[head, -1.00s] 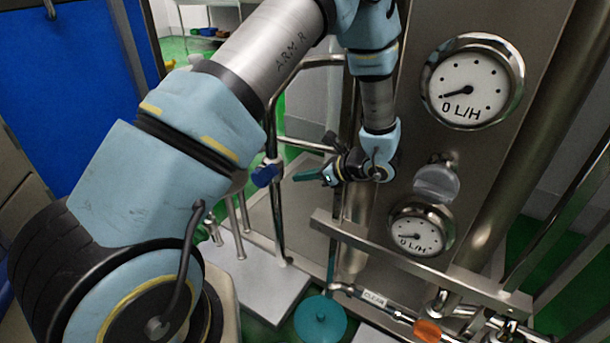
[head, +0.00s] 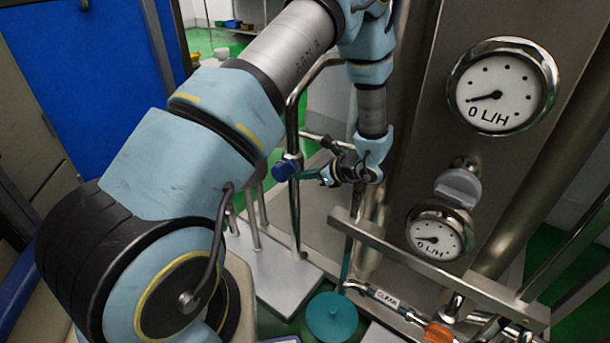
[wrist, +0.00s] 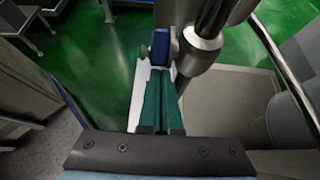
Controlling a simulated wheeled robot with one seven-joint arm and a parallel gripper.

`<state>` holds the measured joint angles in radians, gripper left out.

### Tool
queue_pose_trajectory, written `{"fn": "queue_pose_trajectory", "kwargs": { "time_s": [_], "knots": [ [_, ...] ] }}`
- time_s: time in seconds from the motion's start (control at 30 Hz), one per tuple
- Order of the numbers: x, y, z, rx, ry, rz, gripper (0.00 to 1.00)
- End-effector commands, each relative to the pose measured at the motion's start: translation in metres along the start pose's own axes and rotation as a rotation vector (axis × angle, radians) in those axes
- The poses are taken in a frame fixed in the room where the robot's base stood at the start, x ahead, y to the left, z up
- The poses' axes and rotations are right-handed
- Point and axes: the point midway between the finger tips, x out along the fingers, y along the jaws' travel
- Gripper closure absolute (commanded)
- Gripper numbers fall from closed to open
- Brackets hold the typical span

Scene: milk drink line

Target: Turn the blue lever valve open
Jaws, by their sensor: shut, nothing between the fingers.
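The blue lever valve (head: 286,170) sits on an upright steel pipe, left of the gauge panel in the head view. In the wrist view the blue lever (wrist: 161,47) is straight ahead of the fingertips, beside a thick steel pipe. My gripper (head: 304,175) has teal fingers, which are shut and empty. They point left at the lever in the head view. In the wrist view the closed fingers (wrist: 162,76) end right at the lever's near side. I cannot tell whether they touch it.
A large gauge (head: 503,95) and a smaller gauge (head: 439,233) both read 0 L/H. A grey knob (head: 458,187) sits between them. A steel rail (head: 430,265) crosses in front. A teal round disc (head: 332,317) and an orange handle (head: 440,334) are below.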

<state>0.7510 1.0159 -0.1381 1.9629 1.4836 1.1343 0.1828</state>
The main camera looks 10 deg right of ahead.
Motion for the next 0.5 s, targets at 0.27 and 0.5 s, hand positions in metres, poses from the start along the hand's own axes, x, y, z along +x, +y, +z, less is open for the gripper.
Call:
{"fn": "queue_pose_trajectory", "kwargs": {
  "time_s": [0.27, 0.5],
  "knots": [
    [-0.0012, 0.0002, 0.0064, -0.001, 0.051, 0.001, 1.0],
    [-0.002, -0.0001, 0.0099, -0.001, 0.091, 0.0, 1.0]
  ]
}}
